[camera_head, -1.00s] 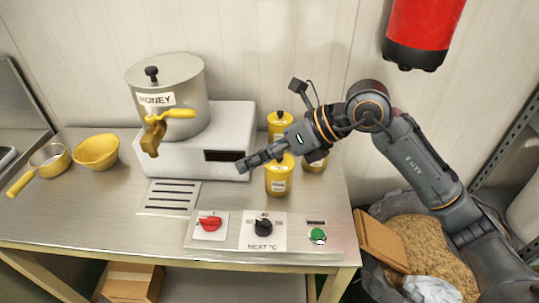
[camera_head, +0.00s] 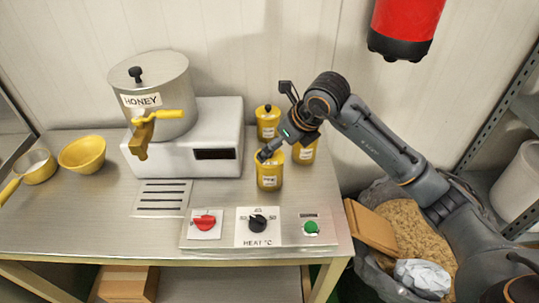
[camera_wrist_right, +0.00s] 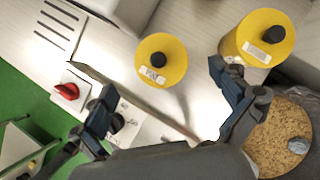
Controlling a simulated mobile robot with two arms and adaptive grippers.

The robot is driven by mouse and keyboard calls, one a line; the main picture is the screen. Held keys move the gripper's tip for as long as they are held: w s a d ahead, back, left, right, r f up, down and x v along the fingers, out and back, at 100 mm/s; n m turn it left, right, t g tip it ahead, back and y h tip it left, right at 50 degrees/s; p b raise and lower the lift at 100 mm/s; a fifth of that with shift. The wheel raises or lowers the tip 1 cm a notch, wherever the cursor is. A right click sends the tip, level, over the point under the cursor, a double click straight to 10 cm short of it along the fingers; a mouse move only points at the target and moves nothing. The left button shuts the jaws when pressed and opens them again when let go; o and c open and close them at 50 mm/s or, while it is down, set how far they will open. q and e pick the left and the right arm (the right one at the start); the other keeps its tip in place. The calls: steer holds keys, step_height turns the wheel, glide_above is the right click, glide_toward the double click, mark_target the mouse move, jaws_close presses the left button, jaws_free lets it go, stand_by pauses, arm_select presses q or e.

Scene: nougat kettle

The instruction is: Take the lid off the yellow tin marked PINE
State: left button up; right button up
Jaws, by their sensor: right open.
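A yellow tin with a black-knobbed lid (camera_head: 269,175) stands at the front of a group of three. It also shows in the right wrist view (camera_wrist_right: 161,62), lid on; its small label seems to begin with P, but I cannot read it fully. My right gripper (camera_head: 266,152) is at this tin's top in the head view, partly hiding the lid. In the wrist view its open fingers (camera_wrist_right: 168,112) are spread, with the tin beyond and between them, and nothing is held. My left gripper is not in view.
Other yellow tins stand behind (camera_head: 267,124) and to the right (camera_head: 306,152). The HONEY kettle (camera_head: 158,98) sits on a white base (camera_head: 190,155) to the left. A control panel with a red knob (camera_head: 205,223) lies in front. A grain sack (camera_head: 412,228) stands beyond the table's right edge.

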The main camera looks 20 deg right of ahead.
steer(key=p+x, duration=0.1)
steer(key=x, duration=0.2)
steer(key=shift+w+a+f+p, duration=0.1)
steer(key=shift+w+a+p, duration=0.2)
steer(key=shift+w+p, duration=0.1)
steer(key=shift+w+a+f, duration=0.1)
steer(key=shift+w+f, duration=0.15)
steer(key=shift+f, duration=0.3)
steer(key=c, duration=0.9)
